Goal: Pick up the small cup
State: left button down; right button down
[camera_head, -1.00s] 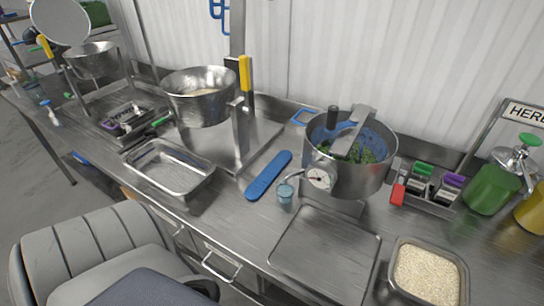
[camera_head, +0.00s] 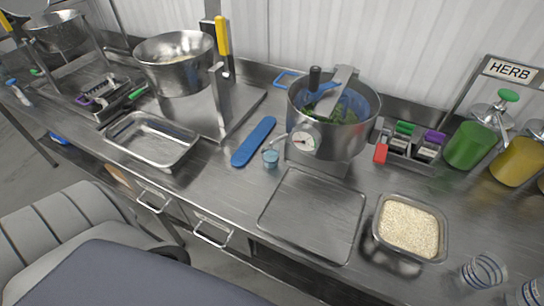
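A clear cup with blue stripes (camera_head: 483,271) stands at the lower right of the counter, and a second striped cup (camera_head: 530,294) is cut off by the frame's corner. I cannot tell from the picture which of these is the task's cup. Neither of my grippers shows in this view.
A steel pot with greens (camera_head: 346,141) stands behind a bare flat tray (camera_head: 313,214). A rice pan (camera_head: 378,238) is to its right. An empty metal pan (camera_head: 116,126) and a raised bowl (camera_head: 147,77) are at the left. Green and yellow dispensers (camera_head: 466,147) stand at the right.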

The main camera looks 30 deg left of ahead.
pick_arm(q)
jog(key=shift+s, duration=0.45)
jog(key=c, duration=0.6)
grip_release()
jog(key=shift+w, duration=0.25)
